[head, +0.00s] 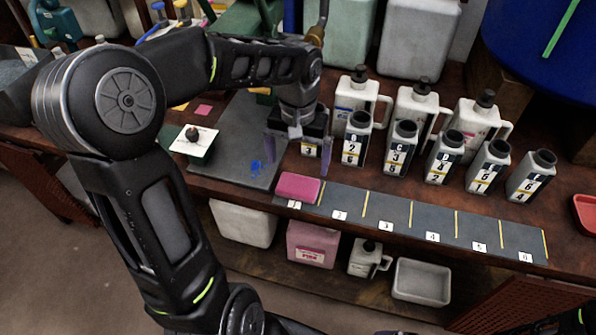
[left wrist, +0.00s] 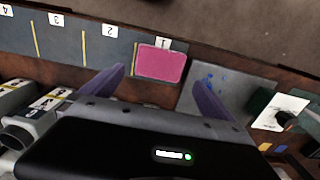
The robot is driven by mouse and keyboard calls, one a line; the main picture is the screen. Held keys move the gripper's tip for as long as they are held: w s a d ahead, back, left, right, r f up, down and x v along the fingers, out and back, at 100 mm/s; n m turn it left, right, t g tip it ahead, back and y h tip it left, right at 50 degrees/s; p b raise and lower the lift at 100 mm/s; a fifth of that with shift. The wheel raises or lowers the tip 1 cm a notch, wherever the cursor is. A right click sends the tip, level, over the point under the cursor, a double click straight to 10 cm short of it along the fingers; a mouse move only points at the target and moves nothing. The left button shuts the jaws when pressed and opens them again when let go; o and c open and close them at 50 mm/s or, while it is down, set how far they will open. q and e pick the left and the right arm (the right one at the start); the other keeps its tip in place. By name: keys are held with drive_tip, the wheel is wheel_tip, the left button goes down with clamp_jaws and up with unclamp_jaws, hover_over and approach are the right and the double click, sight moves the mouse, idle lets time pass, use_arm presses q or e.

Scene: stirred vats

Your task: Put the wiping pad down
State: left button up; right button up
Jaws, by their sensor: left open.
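The pink wiping pad (head: 298,187) lies flat on the section marked 1 of the dark numbered strip (head: 385,215). It also shows in the left wrist view (left wrist: 160,64), next to the label 1. My left gripper (head: 299,151) is open and empty, with its purple fingers apart, just behind the pad in the head view. In the left wrist view its fingers (left wrist: 158,88) stand apart near the pad, with nothing between them gripped.
Several labelled bottles (head: 399,146) stand in a row behind the strip, with white jugs (head: 416,108) behind them. Left of the pad is a grey mat (head: 225,160) with blue spots. A red tray (head: 586,212) sits at the right edge. Sections 2 to 6 are bare.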

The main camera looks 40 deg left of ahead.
use_arm(q)
wheel_tip(320, 180, up, 4)
drive_tip(key=shift+r, duration=0.1)
idle(0.9)
